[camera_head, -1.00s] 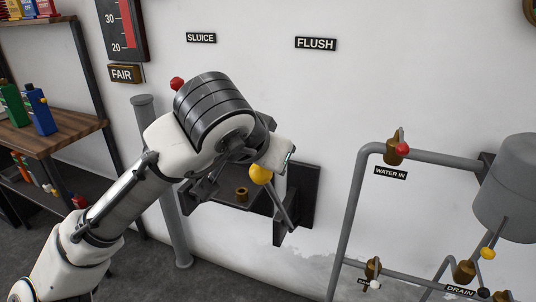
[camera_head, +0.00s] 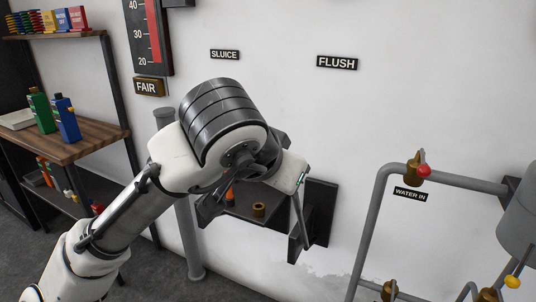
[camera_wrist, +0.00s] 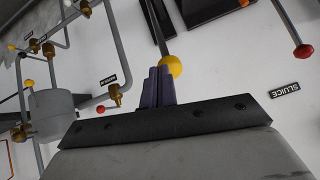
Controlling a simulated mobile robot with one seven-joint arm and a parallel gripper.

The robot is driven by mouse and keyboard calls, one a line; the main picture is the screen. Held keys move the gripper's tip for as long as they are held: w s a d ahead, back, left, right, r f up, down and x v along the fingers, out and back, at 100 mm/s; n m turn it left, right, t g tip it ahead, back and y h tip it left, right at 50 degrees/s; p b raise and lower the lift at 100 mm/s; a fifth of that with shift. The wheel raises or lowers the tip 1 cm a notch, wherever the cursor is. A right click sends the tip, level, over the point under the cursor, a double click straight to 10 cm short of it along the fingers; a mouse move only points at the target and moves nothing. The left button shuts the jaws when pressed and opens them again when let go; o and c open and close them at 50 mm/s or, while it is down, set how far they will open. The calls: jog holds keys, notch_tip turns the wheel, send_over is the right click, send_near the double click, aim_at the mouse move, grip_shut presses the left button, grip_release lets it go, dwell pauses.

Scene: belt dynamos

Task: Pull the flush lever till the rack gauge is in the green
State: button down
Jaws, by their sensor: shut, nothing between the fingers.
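The flush lever shows in the wrist view as a grey rod with a yellow ball knob (camera_wrist: 171,66). My gripper (camera_wrist: 160,72) is shut and empty, its fingertips right at the ball; I cannot tell whether they touch. In the head view my wrist hides the ball and fingertips, and only the lever's grey rod (camera_head: 299,213) shows below. The FLUSH sign (camera_head: 337,62) is on the wall above. A dark gauge (camera_head: 150,38) with a red band and marks from 20 to 40 is cut off at the top; no green shows, and I cannot tell its reading.
A SLUICE sign (camera_head: 224,54) and a red-knobbed lever (camera_wrist: 303,51) are beside the flush lever. Grey pipes with a WATER IN valve (camera_head: 416,168) stand at right. A shelf with bottles (camera_head: 66,118) stands at left. A grey post (camera_head: 187,225) rises behind my arm.

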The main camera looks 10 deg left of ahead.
jog(key=v, duration=1)
jog(key=shift+w+d+r, duration=0.15)
jog(key=shift+r, duration=0.3)
